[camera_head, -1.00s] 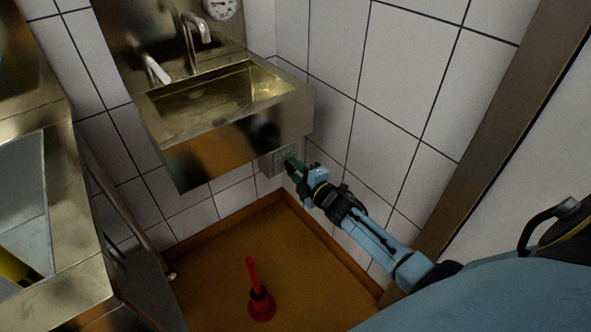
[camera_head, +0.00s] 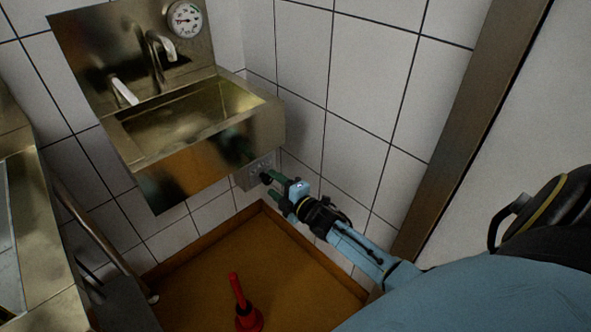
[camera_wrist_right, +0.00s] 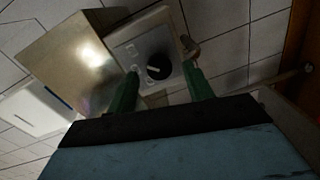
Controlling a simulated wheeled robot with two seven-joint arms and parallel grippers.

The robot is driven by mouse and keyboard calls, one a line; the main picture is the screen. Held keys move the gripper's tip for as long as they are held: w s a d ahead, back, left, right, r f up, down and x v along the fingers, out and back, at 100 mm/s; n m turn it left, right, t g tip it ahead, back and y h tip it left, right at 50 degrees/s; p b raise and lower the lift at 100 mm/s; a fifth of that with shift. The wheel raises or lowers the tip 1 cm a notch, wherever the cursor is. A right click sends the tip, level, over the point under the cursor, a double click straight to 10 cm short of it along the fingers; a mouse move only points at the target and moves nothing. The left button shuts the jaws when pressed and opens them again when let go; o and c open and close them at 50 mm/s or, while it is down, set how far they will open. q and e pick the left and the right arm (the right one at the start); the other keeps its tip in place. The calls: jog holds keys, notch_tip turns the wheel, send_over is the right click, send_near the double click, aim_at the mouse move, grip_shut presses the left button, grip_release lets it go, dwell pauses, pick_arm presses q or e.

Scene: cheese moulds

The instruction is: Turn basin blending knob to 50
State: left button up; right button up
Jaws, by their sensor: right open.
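The basin (camera_head: 200,158) is a shiny metal sink on the tiled wall. A grey control box (camera_head: 247,178) sits on the wall under its right end. In the right wrist view the blending knob (camera_wrist_right: 155,67) is round and black with a pale pointer mark, on a light plate (camera_wrist_right: 125,47) with small markings I cannot read. My right gripper (camera_head: 269,187) is at the box, open, its dark green fingers apart. In the wrist view the right gripper (camera_wrist_right: 162,84) has one fingertip on each side just below the knob; contact cannot be told. My left gripper is not in view.
A round gauge (camera_head: 185,19) and a tap (camera_head: 160,48) are above the basin. A metal counter (camera_head: 38,285) is at the left, and the tiled wall (camera_head: 365,75) runs close beside my right arm.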

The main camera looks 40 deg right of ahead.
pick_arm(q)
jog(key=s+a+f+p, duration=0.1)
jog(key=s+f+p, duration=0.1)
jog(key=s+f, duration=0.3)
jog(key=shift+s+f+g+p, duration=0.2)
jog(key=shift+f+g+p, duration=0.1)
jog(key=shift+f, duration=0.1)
pick_arm(e)
jog(key=s, duration=1.1)
jog(key=shift+s+d+r, duration=0.15)
jog(key=shift+d+r, duration=0.3)
